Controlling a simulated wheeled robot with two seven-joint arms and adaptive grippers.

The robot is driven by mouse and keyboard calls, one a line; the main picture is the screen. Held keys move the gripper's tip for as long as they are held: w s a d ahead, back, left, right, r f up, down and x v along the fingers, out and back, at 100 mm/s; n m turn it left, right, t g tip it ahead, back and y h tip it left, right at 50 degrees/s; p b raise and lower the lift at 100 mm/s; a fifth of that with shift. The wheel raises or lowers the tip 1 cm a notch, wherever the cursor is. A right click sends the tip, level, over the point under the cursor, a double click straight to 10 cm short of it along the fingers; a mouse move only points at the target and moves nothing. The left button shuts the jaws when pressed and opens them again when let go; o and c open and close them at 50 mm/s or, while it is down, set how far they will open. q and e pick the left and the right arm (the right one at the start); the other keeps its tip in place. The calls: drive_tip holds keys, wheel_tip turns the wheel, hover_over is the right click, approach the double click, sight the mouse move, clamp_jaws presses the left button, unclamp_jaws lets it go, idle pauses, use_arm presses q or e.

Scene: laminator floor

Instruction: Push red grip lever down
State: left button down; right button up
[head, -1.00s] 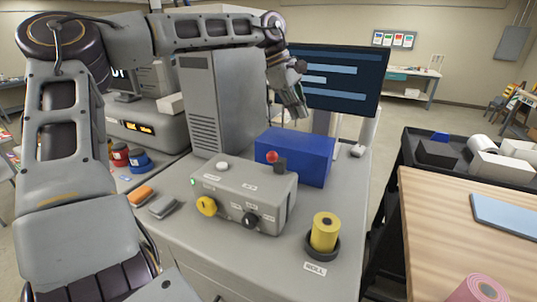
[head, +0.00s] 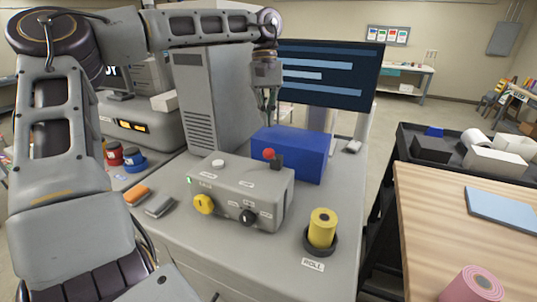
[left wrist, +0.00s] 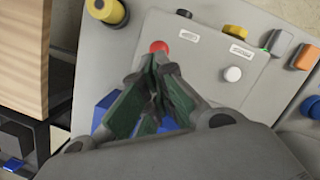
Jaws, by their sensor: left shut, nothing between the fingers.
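The red grip lever (head: 269,154) is a red ball on a dark mount at the back right of the grey control box (head: 235,197). In the left wrist view the red ball (left wrist: 158,47) shows just beyond the fingertips. My left gripper (head: 267,110) points down above the lever, near the blue box behind it; its fingers are shut and empty. It also shows in the left wrist view (left wrist: 158,68). A gap to the ball shows in the head view. My right gripper is not in view.
The blue box (head: 305,150) stands behind the control box. A yellow roll (head: 323,228) stands in a dark holder to the right. A yellow knob (head: 204,204), black knob (head: 248,217) and white button (head: 218,163) are on the control box.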

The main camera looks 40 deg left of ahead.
sight(272, 156)
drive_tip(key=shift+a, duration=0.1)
use_arm(q)
drive_tip(key=shift+m, duration=0.3)
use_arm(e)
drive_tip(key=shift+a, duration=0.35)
use_arm(q)
drive_tip(key=shift+f, duration=0.1)
drive_tip(key=shift+b+x, duration=1.15)
drive_tip(key=shift+x, duration=2.2)
drive_tip(key=shift+s, duration=0.1)
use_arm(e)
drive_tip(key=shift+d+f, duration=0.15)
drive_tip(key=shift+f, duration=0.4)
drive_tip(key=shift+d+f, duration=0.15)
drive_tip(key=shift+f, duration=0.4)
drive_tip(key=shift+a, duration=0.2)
use_arm(q)
drive_tip(key=shift+f, duration=0.15)
